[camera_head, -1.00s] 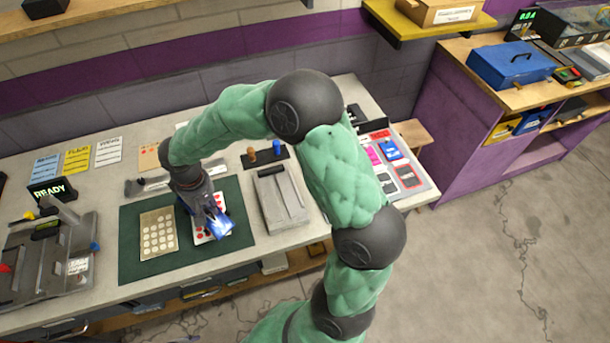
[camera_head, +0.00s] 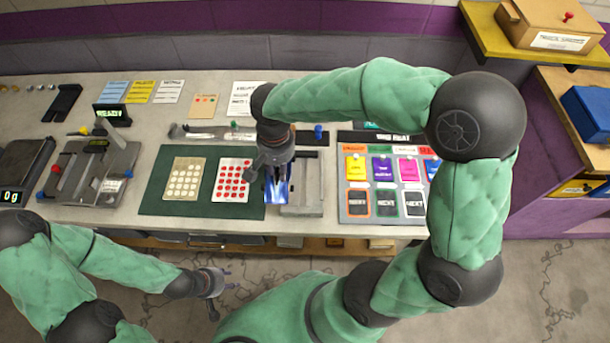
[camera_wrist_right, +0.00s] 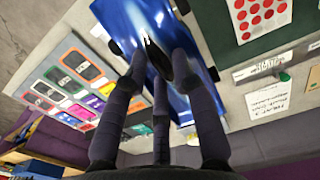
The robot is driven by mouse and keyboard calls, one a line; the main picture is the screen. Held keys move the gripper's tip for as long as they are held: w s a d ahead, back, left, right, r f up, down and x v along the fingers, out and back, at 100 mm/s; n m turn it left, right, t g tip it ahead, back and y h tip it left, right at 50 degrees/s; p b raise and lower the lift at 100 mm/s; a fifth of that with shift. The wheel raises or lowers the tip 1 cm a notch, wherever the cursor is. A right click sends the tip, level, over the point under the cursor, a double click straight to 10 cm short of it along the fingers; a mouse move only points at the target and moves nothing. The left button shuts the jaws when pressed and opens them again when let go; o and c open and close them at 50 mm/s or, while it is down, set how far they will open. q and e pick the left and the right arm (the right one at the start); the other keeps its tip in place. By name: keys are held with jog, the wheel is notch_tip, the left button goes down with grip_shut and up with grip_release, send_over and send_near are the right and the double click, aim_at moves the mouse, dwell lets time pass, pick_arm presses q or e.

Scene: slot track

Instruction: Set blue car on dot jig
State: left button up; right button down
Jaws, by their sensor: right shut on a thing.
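My right gripper (camera_head: 277,172) is shut on the blue car (camera_head: 278,190), between the green mat's right edge and a grey grooved block (camera_head: 303,187). The wrist view shows the shiny blue car (camera_wrist_right: 152,28) between my right gripper's dark fingers (camera_wrist_right: 160,78), seemingly held above the bench. A white card with red dots (camera_head: 232,181) and a beige card with pale dots (camera_head: 185,180) lie on the green mat (camera_head: 152,205). I cannot tell which thing is the dot jig. My left gripper (camera_head: 228,281) is open and empty in front of the bench.
A grey fixture (camera_head: 95,172) with a READY sign stands at the left. A board of coloured cards (camera_head: 383,187) lies right of the grooved block. A tool strip (camera_head: 205,131) and small pegs stand behind the mat. Bare bench shows left of the mat.

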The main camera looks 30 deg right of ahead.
jog(key=d+f+b, duration=0.1)
jog(key=d+f, duration=0.1)
jog(key=f, duration=0.1)
jog(key=d+f+b, duration=0.1)
jog(key=d+f, duration=0.2)
jog(key=f, duration=0.1)
jog(key=d+f+b, duration=0.1)
jog(key=d+f, duration=0.1)
jog(key=f, duration=0.1)
jog(key=shift+w+d+f, duration=0.15)
jog(key=shift+w+d, duration=0.2)
jog(key=shift+f+b, duration=0.3)
jog(key=shift+f, duration=0.05)
jog(key=shift+f, duration=0.1)
jog(key=c, duration=1.4)
grip_release()
jog(key=o, duration=0.4)
